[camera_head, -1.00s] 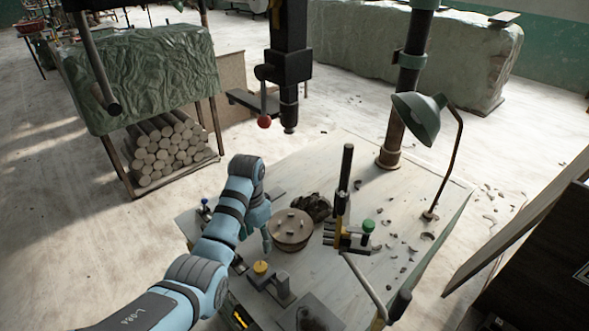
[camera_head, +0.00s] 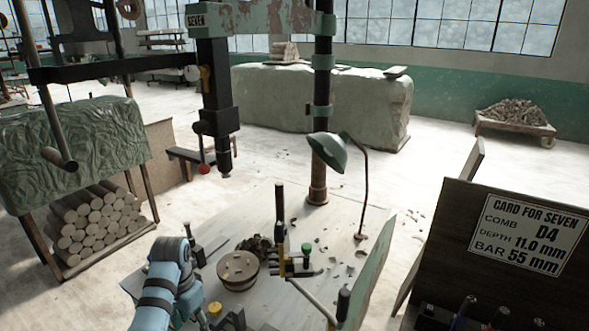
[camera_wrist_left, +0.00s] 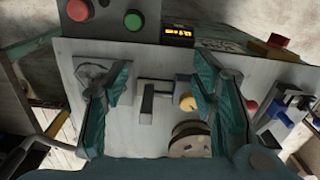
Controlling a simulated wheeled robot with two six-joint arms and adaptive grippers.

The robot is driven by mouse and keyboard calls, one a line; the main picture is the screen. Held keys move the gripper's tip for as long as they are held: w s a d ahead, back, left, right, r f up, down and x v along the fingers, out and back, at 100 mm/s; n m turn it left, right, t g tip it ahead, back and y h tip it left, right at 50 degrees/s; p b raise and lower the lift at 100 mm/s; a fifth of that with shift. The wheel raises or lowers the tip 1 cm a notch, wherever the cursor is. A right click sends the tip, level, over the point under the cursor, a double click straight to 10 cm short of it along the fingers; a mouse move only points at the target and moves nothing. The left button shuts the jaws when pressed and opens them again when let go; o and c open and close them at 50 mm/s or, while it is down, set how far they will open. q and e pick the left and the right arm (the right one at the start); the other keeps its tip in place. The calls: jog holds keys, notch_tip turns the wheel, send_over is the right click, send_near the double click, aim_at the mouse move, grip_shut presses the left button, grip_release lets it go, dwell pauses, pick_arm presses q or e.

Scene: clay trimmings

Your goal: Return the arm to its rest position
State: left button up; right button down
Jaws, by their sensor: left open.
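My left arm (camera_head: 165,283) comes in low at the left of the head view, over the near left part of the worktable (camera_head: 290,222). Its gripper tips are hard to make out there. In the left wrist view my left gripper (camera_wrist_left: 165,88) has its two teal fingers spread wide, with nothing held between them. Beyond and below the fingers lie the tabletop, a grey metal block (camera_wrist_left: 147,103), a yellow knob (camera_wrist_left: 188,103) and the round disc (camera_wrist_left: 188,140). My right gripper is not in view.
The round disc (camera_head: 238,268) sits right of my arm, with dark clay trimmings (camera_head: 259,246) behind it. A post with a green lamp (camera_head: 330,150) rises at the back of the table. A dark card board (camera_head: 500,250) stands at right.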

pick_arm(q)
jog(key=s+a+f+n+t, duration=0.1)
jog(key=s+f+n+t, duration=0.1)
jog(key=s+f, duration=0.95)
jog(key=s+r+n+t, duration=0.1)
jog(key=s+r, duration=0.1)
jog(key=s, duration=0.8)
jog(key=s+r+n+t, duration=0.1)
jog(key=s+r, duration=0.1)
jog(key=s, duration=0.7)
notch_tip(320, 180, down, 22)
jog(key=s+a+r+g+y+b, duration=0.1)
jog(key=s+g+b, duration=0.1)
jog(key=b, duration=0.1)
jog(key=s+a+f+b, duration=0.1)
jog(key=s+f, duration=1.2)
jog(key=f, duration=0.1)
jog(key=shift+s+f+n+g, duration=0.3)
jog(key=shift+g, duration=0.1)
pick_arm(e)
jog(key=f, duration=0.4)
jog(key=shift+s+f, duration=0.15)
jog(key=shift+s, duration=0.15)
